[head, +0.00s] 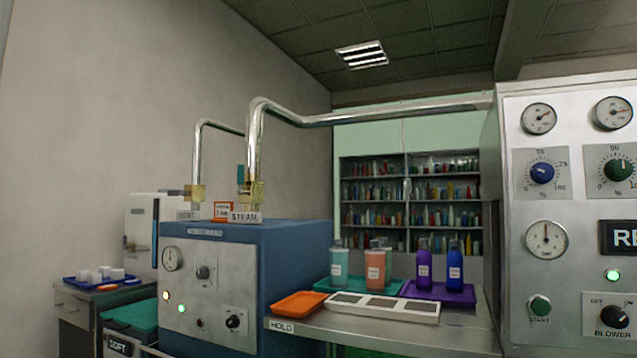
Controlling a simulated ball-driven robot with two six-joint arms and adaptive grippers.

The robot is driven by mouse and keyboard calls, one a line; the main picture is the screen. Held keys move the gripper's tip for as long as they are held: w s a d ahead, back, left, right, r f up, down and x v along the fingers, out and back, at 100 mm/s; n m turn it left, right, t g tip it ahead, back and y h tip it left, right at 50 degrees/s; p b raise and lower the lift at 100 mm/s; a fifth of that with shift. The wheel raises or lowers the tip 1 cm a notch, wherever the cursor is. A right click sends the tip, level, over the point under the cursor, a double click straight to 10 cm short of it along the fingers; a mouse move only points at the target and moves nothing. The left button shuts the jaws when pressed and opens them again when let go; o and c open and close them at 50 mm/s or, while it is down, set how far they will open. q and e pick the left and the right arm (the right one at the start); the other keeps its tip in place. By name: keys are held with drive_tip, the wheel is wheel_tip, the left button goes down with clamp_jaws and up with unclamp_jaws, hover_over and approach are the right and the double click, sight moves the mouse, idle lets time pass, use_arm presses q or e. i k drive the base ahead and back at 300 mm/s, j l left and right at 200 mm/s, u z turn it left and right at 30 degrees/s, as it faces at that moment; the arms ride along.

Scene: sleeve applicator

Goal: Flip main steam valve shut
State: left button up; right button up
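A steel pipe (255,145) comes down to a brass fitting (252,192) on top of the blue boiler cabinet (290,250), behind a label reading STEAM (245,217). A small teal upright piece, perhaps a valve lever, (240,174) stands just left of this pipe, above the fitting. A second, thinner pipe (198,155) ends in another brass fitting (194,193) further left, by a label I cannot read clearly. I cannot tell for sure which part is the main steam valve's handle or its position. Neither gripper is in view.
A steel table (395,332) with bottles, an orange tray (299,304) and a purple tray (440,293) stands right of the boiler. A control panel (570,200) with gauges and knobs fills the right side. A blue tray (95,282) with white cups is at left.

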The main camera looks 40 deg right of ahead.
sight(240, 192)
drive_tip(key=z, duration=1)
drive_tip(key=i+j+z, duration=0.2)
drive_tip(key=i+j, duration=1.1)
